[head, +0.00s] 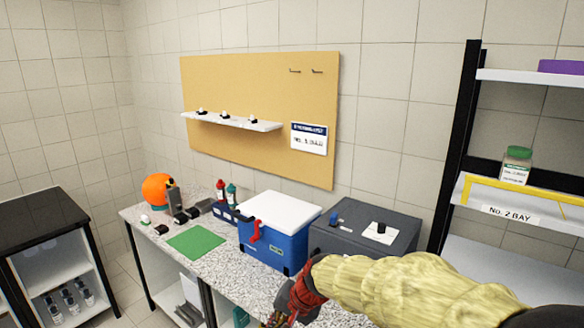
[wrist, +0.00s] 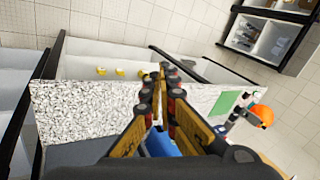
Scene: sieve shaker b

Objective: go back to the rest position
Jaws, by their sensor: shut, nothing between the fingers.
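My gripper (wrist: 163,88) is shut and empty in the wrist view, with its fingertips together above the speckled counter. In the head view my gripper (head: 285,308) is low at the bottom centre, in front of the counter's front edge, partly cut off by the frame. My arm, in a yellow sleeve, reaches in from the lower right. The speckled counter (head: 150,215) runs along the wall, and it also fills the middle of the wrist view (wrist: 75,110).
On the counter stand a blue box with a white lid (head: 270,238), a dark grey box (head: 345,238), a green mat (head: 196,242) and an orange ball (head: 156,188). Shelving (head: 500,195) with a green-capped jar (head: 516,165) stands at right. A black-topped cabinet (head: 40,215) stands at left.

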